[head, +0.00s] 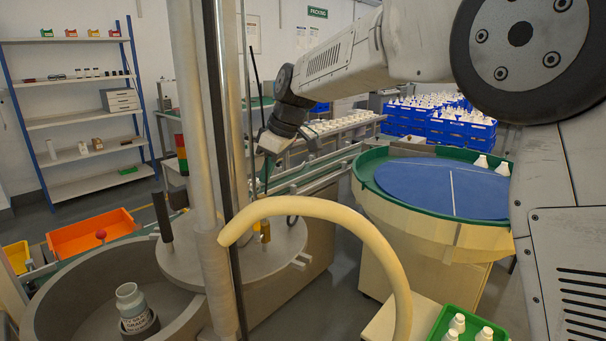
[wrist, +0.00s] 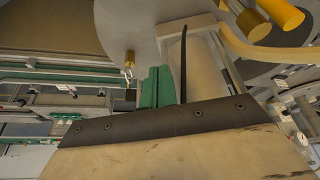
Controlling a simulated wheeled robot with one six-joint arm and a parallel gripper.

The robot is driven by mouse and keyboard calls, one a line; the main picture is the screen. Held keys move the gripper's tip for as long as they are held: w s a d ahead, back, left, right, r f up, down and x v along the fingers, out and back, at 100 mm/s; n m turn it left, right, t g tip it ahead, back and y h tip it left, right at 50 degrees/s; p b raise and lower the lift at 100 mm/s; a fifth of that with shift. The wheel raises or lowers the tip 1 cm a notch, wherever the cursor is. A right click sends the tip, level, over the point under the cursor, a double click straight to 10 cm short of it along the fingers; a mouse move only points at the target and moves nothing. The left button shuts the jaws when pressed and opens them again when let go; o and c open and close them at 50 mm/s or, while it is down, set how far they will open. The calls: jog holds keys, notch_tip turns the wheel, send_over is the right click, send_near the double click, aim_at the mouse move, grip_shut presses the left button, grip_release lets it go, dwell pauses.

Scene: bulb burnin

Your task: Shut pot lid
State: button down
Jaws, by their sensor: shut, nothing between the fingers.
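A large round grey tub (head: 48,290) stands open at the lower left of the head view. A white bottle (head: 130,300) with dark lettering stands inside it. A flat round grey plate (head: 190,266) lies beside the tub's right side, partly behind a post; I cannot tell whether it is the pot lid. It also shows in the wrist view (wrist: 175,15). My gripper (head: 268,147) is above the plate's far right side in the head view, apart from it. Its green fingers (wrist: 158,75) look closed and empty in the wrist view.
A vertical post (head: 205,130) and a curved cream tube (head: 370,235) stand in front of the plate. A blue-topped round table (head: 425,185) stands at right. A green tray (head: 445,322) holds bottles.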

jog(key=s+a+n+g, duration=0.1)
jog(key=a+n, duration=0.3)
jog(key=a, duration=0.4)
jog(key=s+a+n+g, duration=0.1)
jog(key=s+a+n, duration=0.2)
jog(key=a, duration=0.5)
jog(key=s+a+n+g, duration=0.2)
jog(key=a+n, duration=0.2)
jog(key=a, duration=0.5)
jog(key=shift+s+n+h, duration=0.3)
jog(key=shift+h, duration=0.1)
